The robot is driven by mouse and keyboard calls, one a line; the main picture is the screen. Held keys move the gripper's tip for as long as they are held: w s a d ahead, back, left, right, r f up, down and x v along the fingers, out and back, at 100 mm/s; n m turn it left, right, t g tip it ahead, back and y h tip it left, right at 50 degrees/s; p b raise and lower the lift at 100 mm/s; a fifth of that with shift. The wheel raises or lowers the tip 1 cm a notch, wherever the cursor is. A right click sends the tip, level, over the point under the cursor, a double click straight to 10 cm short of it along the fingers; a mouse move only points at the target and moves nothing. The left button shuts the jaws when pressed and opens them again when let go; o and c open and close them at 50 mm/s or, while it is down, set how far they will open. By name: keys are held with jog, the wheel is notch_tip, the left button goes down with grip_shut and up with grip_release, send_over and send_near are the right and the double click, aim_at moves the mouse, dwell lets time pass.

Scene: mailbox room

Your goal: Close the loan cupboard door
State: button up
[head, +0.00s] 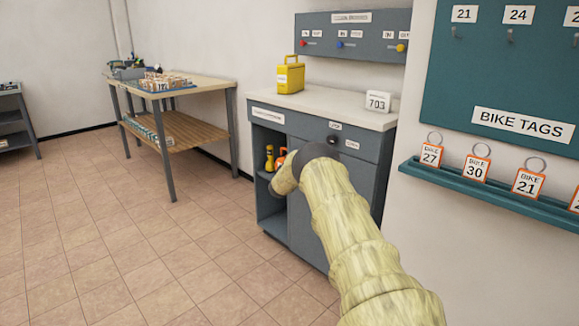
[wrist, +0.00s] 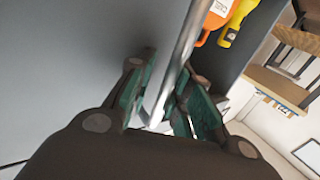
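The loan cupboard (head: 375,168) is a grey unit with a pale top. Its left compartment (head: 268,212) is open to view. A flat grey door panel (head: 305,232) covers the right part of the front, and the panel also fills the left of the wrist view (wrist: 65,60). My gripper shows in the wrist view (wrist: 168,105), with its green-padded fingers close on both sides of an upright metal bar handle (wrist: 186,45). It looks shut on the handle. In the head view my arm hides the fingers and handle.
Yellow and orange items (wrist: 238,22) sit in the open compartment, right of the handle. A yellow case (head: 290,78) and a 703 sign (head: 378,102) stand on top. A workbench (head: 185,90) is at left; the floor (head: 140,230) between is clear.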

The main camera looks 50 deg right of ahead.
jog(key=shift+a+f, duration=0.15)
dwell(0.5)
jog(key=shift+v, duration=5.95)
